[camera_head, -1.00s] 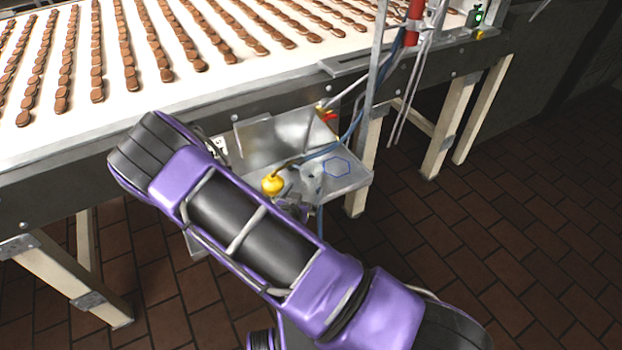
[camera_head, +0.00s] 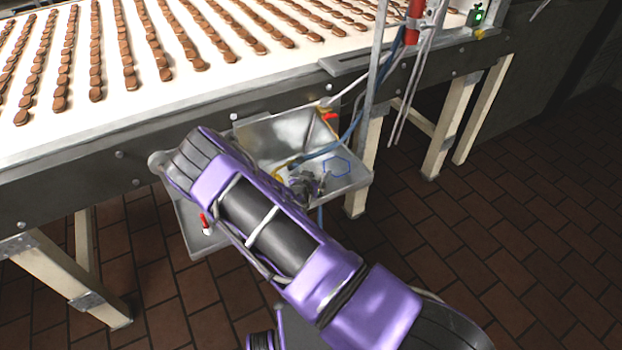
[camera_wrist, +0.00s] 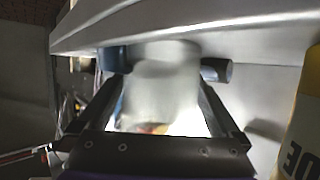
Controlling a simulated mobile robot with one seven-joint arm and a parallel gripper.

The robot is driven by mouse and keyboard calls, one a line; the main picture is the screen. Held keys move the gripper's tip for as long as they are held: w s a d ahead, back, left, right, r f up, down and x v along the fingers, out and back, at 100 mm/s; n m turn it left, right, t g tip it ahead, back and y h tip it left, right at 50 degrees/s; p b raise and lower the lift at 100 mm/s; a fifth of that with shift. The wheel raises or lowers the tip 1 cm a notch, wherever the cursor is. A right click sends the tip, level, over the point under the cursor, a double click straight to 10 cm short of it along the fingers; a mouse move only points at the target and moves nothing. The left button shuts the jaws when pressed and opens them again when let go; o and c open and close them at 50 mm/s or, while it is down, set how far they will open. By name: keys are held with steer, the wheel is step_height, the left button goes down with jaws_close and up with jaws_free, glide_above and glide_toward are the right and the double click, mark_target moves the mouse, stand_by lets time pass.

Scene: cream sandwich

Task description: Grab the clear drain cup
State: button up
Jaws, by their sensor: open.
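The clear drain cup (camera_wrist: 165,85) shows in the wrist view as a pale, translucent shape between the fingers of my gripper (camera_wrist: 167,66). The gripper is open, with one dark finger on each side of the cup. I cannot tell whether either finger touches it. In the head view my gripper (camera_head: 306,186) is low over the metal tray (camera_head: 352,182) under the conveyor's edge. The cup is not clearly visible there, with my gripper and arm in the way.
A yellow object with dark lettering (camera_wrist: 304,130) stands close at the right in the wrist view. The conveyor (camera_head: 120,135) carries rows of brown biscuits above the tray. Hoses and a pole (camera_head: 377,60) rise behind the tray. A small red-topped item (camera_head: 205,222) sits left of my arm.

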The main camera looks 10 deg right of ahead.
steer(key=shift+c, duration=0.3)
steer(key=c, duration=1.1)
steer(key=shift+r, duration=0.1)
